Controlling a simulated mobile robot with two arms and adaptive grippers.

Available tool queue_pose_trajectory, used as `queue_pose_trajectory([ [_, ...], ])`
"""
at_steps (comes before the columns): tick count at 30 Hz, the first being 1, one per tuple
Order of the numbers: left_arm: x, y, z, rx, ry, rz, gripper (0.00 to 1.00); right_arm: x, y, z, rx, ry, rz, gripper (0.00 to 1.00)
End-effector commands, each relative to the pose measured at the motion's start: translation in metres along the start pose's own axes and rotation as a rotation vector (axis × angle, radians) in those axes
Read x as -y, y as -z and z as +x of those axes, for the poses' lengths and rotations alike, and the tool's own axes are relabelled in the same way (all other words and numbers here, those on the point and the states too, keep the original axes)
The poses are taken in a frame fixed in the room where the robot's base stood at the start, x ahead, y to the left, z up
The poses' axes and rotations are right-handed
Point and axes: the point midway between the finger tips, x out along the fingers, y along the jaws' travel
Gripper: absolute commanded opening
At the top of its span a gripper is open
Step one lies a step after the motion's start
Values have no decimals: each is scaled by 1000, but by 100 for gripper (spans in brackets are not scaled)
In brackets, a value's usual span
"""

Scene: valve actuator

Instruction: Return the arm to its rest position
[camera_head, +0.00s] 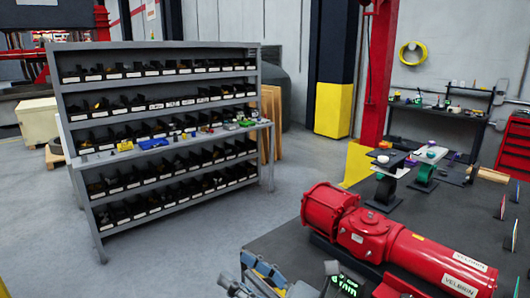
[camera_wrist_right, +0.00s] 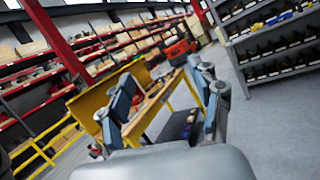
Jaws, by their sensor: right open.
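My right gripper (camera_head: 248,274) shows at the bottom edge of the head view, partly cut off, left of the dark table's near edge. In the right wrist view my right gripper (camera_wrist_right: 166,78) has its two grey-blue fingers spread wide apart, with nothing between them. The red valve actuator (camera_head: 378,238) lies on the dark table, to the right of the gripper and apart from it. My left gripper shows in neither view.
The dark table (camera_head: 285,240) fills the lower right and also carries small parts on stands. A grey shelf rack (camera_head: 268,150) with black bins stands at the left. Open grey floor (camera_head: 170,255) lies between them. A red post (camera_head: 378,90) rises behind the table.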

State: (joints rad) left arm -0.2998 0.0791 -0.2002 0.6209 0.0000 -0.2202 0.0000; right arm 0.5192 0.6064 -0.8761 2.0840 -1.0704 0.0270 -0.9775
Motion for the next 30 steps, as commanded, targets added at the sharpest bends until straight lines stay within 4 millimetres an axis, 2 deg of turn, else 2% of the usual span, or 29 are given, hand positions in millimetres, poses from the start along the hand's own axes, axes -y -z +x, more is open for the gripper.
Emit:
queue_pose_trajectory([
  [1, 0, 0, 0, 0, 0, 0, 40, 12, -12, -8, 110, 103, 212, 64],
  [3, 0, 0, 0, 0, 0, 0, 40, 39, -22, -27, 259, 254, 496, 64],
  [5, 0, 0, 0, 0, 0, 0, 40, 65, -21, -52, 385, 389, 737, 64],
  [7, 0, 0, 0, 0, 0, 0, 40, 93, -7, -90, 533, 555, 1010, 64],
  [9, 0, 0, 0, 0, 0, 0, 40, 114, 20, -133, 678, 726, 1266, 64],
  [11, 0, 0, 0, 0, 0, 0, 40, 122, 46, -169, 794, 865, 1450, 64],
  [12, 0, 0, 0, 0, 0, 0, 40, 124, 65, -194, 870, 959, 1563, 64],
  [14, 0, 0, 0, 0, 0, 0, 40, 120, 94, -229, 980, 1096, 1712, 64],
  [15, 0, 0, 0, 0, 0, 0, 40, 114, 112, -250, 1047, 1183, 1796, 64],
  [18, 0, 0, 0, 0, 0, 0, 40, 92, 150, -293, 1198, 1375, 1957, 64],
  [21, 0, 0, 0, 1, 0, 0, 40, 66, 178, -326, 1322, 1539, 2063, 64],
  [25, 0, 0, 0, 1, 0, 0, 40, 31, 204, -360, 1463, 1729, 2152, 64],
  [26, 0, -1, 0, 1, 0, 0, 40, 23, 209, -366, -1463, -1738, -2126, 64],
  [30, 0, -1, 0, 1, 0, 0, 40, -19, 228, -395, -1400, -1689, -1897, 64],
])
